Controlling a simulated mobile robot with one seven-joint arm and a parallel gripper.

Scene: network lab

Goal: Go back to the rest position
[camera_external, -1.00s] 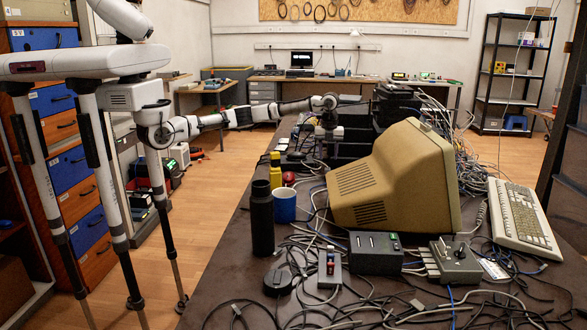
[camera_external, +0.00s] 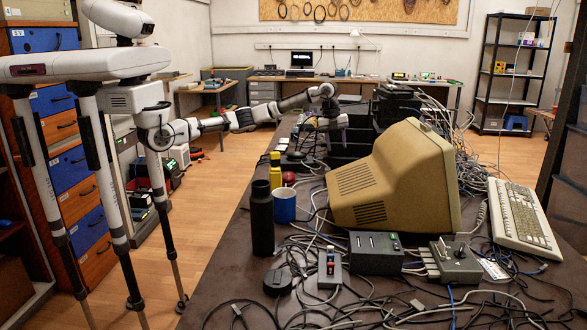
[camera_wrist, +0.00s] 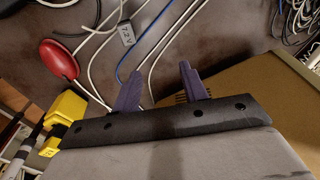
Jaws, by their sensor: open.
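My arm stretches over the table toward its far half, with my gripper (camera_external: 322,150) small and dark above the cables, left of and behind the beige monitor (camera_external: 395,175). In the wrist view my gripper's two purple fingers (camera_wrist: 160,88) stand apart with nothing between them. The monitor's beige casing (camera_wrist: 255,100) shows at the right of the wrist view. The exact gap between fingers and table cannot be told.
Cables and a keyboard (camera_external: 522,218) crowd the right. Open floor lies left of the table.

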